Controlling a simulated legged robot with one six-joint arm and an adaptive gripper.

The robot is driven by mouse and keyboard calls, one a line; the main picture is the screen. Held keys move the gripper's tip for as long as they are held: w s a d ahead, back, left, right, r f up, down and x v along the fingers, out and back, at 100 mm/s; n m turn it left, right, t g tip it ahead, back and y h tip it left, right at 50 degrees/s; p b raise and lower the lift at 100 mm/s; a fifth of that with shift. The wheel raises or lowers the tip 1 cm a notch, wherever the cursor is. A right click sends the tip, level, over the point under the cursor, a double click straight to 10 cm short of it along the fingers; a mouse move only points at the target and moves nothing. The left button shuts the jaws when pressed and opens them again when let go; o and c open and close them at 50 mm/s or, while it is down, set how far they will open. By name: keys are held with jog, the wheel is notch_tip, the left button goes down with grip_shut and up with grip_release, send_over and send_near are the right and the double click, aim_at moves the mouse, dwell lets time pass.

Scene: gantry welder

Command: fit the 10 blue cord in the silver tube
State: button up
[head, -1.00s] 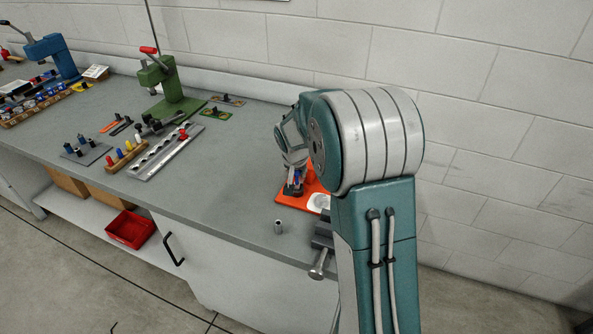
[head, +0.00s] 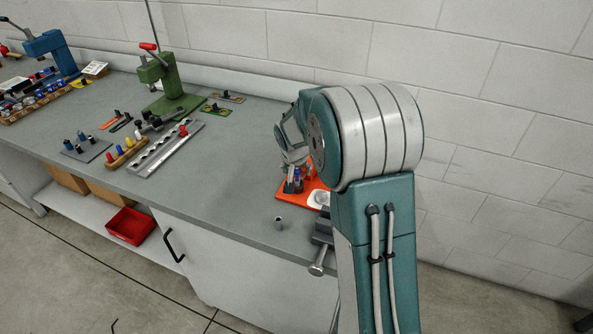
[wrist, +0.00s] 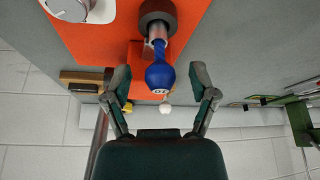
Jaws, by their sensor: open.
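The blue cord (wrist: 159,75), a rounded blue piece marked 10 with a narrower blue neck, is in the wrist view. Its neck meets the silver tube (wrist: 156,32), which stands in a dark round holder (wrist: 157,13) on an orange board (wrist: 90,35). How deep the neck sits in the tube I cannot tell. My gripper (wrist: 160,82) is open, its fingers apart on either side of the blue end and not visibly touching it.
A vise (head: 322,232) sits at the edge beside my arm. A grey rail (head: 165,150), a wooden rack (head: 127,154) and a green press (head: 168,85) stand left. The bench between is clear.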

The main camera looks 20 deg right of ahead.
jog(key=s+a+r+n, duration=0.1)
jog(key=s+a+r, duration=0.1)
jog(key=s+r, duration=0.45)
jog(key=s+a+r, duration=0.3)
jog(key=s+r, duration=0.1)
jog(key=r, duration=0.5)
jog(key=s+a+n+y, duration=0.1)
jog(key=s+a+n, duration=0.1)
jog(key=s, duration=0.8)
jog(key=s+a+n+t+y, duration=0.1)
jog(key=s+a+n, duration=0.2)
jog(key=s, duration=0.8)
jog(key=shift+s+a+r+t, duration=0.15)
jog(key=shift+a+r+t, duration=0.25)
jog(key=shift+a, duration=0.35)
